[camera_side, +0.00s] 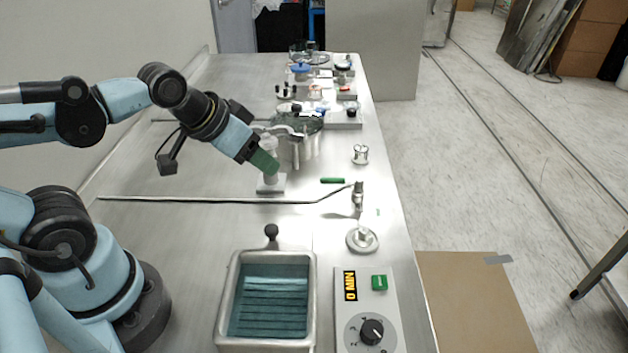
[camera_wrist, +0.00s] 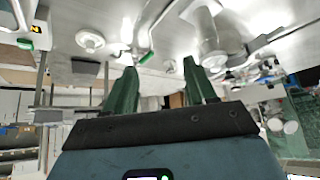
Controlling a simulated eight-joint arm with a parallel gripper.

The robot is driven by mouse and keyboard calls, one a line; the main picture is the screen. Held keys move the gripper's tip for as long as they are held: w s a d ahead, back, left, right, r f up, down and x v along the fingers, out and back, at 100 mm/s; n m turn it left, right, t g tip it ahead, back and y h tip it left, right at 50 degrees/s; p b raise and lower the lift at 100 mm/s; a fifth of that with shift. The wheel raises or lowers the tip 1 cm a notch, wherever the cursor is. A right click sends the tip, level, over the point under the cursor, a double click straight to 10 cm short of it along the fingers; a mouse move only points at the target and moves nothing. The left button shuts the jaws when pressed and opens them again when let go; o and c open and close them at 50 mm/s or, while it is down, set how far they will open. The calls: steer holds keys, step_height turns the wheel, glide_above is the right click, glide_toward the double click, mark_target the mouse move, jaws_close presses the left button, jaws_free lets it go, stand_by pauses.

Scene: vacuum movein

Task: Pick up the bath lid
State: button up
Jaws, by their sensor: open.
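My gripper (camera_side: 266,163) is in the middle of the bench in the side view, tilted down to the right, close to a pale stand (camera_side: 270,187). In the wrist view my gripper (camera_wrist: 160,66) shows two green fingers spread apart with nothing between them. The bath (camera_side: 221,300) is a metal-rimmed rectangular tub at the front, with teal liquid and slats inside. A black knob (camera_side: 271,232) stands at its far edge, well in front of my gripper. I cannot make out a separate bath lid, nor tell whether the knob belongs to one.
A control panel (camera_side: 350,317) with a dial and green button stands right of the bath. A bent metal rod (camera_side: 220,200) crosses the bench. A round fitting (camera_side: 362,240) and a small post (camera_side: 360,154) stand near the right edge. Clear glassware (camera_side: 300,150) crowds beyond my gripper.

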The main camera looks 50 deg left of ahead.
steer(key=m+g, duration=0.7)
steer(key=m, duration=0.2)
glide_toward(271, 228)
steer(key=shift+w+f, duration=0.1)
steer(key=shift+f, duration=4.3)
steer(key=shift+c, duration=0.4)
jaws_close()
steer(key=shift+r, duration=0.1)
